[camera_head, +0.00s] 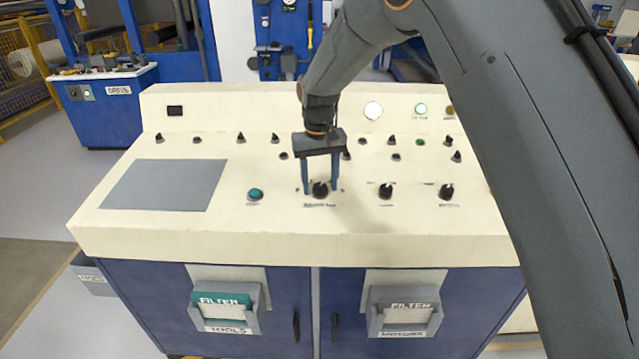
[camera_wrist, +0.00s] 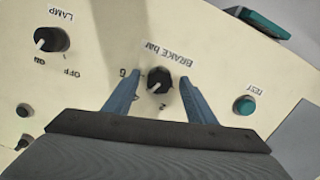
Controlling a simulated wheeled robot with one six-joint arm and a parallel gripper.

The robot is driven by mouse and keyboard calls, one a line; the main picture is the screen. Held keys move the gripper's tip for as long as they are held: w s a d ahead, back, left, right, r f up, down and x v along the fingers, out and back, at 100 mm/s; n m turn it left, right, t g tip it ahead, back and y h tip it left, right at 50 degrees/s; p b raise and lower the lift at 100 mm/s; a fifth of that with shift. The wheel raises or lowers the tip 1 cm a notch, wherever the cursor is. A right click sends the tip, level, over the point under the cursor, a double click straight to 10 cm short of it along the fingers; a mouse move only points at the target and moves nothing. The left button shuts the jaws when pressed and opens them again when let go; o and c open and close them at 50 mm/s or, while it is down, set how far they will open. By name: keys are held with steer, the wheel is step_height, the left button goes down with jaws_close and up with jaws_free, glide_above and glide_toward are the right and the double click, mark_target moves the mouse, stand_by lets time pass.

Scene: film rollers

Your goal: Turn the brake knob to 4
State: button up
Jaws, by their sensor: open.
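The black brake knob (camera_head: 320,190) sits on the front row of the cream console, and its label reads "BRAKE bar" upside down in the wrist view. My gripper (camera_head: 320,185) points down over it, open. In the wrist view, the fingers of my gripper (camera_wrist: 160,79) stand on either side of the brake knob (camera_wrist: 159,80), with a gap visible on each side. The knob's pale pointer mark faces the lower left in that view. A "6" shows left of the knob and what looks like a "2" below it. I cannot make out a 4.
A LAMP knob (camera_wrist: 50,39) with ON and OFF marks and a green TEST button (camera_wrist: 245,105) flank the brake knob. In the head view, another knob (camera_head: 386,191) stands to the right. Several small switches line the rows behind. A grey flat panel (camera_head: 165,185) lies left.

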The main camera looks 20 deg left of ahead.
mark_target(320, 187)
step_height(320, 187, up, 8)
steer(key=shift+s+f+b, duration=0.1)
steer(key=shift+f+b, duration=0.1)
steer(key=shift+b, duration=0.8)
steer(key=s+d+m, duration=0.2)
steer(key=d, duration=1.3)
steer(key=s+d+f+m, duration=0.1)
steer(key=s+d+f, duration=0.1)
steer(key=s+d, duration=0.9)
steer(key=s+d+f+m, duration=0.2)
steer(key=s+d+f, duration=0.1)
steer(key=s+d, duration=0.8)
steer(key=shift+s+d+f+t, duration=0.2)
steer(key=shift+d+f+t, duration=0.1)
steer(key=shift+d+f, duration=0.05)
